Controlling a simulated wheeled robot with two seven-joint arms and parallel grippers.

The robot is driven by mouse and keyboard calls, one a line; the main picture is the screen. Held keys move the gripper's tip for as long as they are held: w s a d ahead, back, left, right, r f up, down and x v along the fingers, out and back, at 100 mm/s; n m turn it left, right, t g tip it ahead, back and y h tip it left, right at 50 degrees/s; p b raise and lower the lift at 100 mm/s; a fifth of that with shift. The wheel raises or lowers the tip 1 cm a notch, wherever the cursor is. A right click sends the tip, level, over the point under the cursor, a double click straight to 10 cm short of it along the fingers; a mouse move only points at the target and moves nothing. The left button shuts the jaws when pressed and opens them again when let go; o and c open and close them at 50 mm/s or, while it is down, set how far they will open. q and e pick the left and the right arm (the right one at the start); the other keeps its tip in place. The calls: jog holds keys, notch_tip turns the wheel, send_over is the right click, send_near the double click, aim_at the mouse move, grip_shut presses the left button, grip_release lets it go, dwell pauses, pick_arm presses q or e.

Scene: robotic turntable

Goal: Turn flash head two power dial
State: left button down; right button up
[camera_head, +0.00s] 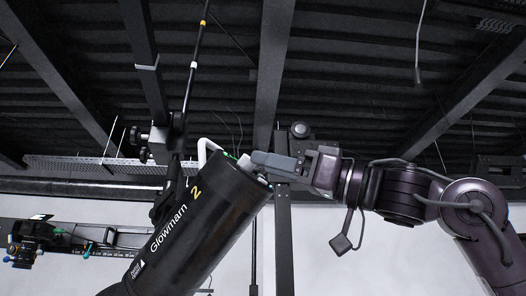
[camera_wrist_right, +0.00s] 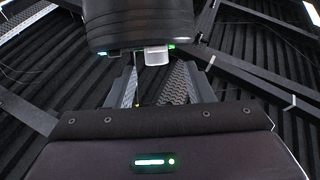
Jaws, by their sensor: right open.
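Flash head two (camera_head: 203,222) is a black cylinder marked "Glowmarn 2" in the head view, tilted with its rear end up to the right. Its dark end also shows at the top of the wrist view (camera_wrist_right: 140,25), with small green lights. A pale block (camera_wrist_right: 157,55) sticks out there between the lights; I cannot tell whether it is the power dial or another part. My right gripper (camera_head: 249,163) is at the rear end of the flash head. In the wrist view its fingers (camera_wrist_right: 157,75) are apart, on either side below the pale block. Contact is unclear. My left gripper is not in view.
A white handle (camera_head: 206,150) curves from the flash head's rear. A black stand clamp (camera_head: 160,140) and a thin pole (camera_head: 197,60) rise behind it. A vertical grey post (camera_head: 283,235) stands behind my right gripper. Another rig (camera_head: 30,240) is at the far left.

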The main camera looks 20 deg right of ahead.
aim_at(247, 163)
jog(key=shift+p+x, duration=0.4)
jog(key=shift+x, duration=0.7)
jog(key=shift+w, duration=0.3)
jog(key=shift+d, duration=0.1)
jog(key=shift+s, duration=0.1)
jog(key=c, duration=1)
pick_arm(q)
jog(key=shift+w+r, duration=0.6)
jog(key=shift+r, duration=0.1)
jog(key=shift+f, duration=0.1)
